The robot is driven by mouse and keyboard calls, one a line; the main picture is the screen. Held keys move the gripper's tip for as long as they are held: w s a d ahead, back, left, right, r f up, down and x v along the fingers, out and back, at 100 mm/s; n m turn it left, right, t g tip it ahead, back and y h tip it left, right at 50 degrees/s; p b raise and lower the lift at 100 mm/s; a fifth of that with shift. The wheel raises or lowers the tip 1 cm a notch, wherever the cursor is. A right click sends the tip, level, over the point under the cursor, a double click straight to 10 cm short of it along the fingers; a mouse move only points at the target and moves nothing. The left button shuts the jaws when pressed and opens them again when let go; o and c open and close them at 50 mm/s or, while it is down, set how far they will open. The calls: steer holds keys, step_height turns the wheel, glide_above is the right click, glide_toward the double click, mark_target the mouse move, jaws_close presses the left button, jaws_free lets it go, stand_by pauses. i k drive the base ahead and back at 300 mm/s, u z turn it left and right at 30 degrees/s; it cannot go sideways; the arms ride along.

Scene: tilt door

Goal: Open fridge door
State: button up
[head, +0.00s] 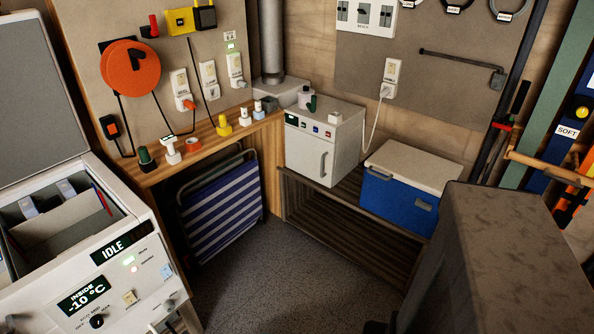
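A small white fridge (336,122) stands on a slatted wooden bench in the middle of the head view. Its front door (308,154) faces left and toward me and looks shut. A pale vertical handle (323,164) sits near the door's right edge. A strip with a small dark display and coloured buttons (304,127) runs above the door. Small items stand on the fridge's top. I cannot make out my gripper in this view.
A blue cooler with a white lid (408,190) stands right of the fridge. A folded striped chair (222,207) leans under the workbench (160,175). An open white chest unit (155,235) fills the lower left. A grey block (510,260) fills the lower right. Middle floor (275,270) is clear.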

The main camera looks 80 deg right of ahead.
mark_target(313, 157)
steer(key=u, duration=0.55)
steer(key=k, duration=1.15)
steer(key=z, duration=0.8)
steer(key=i, duration=0.7)
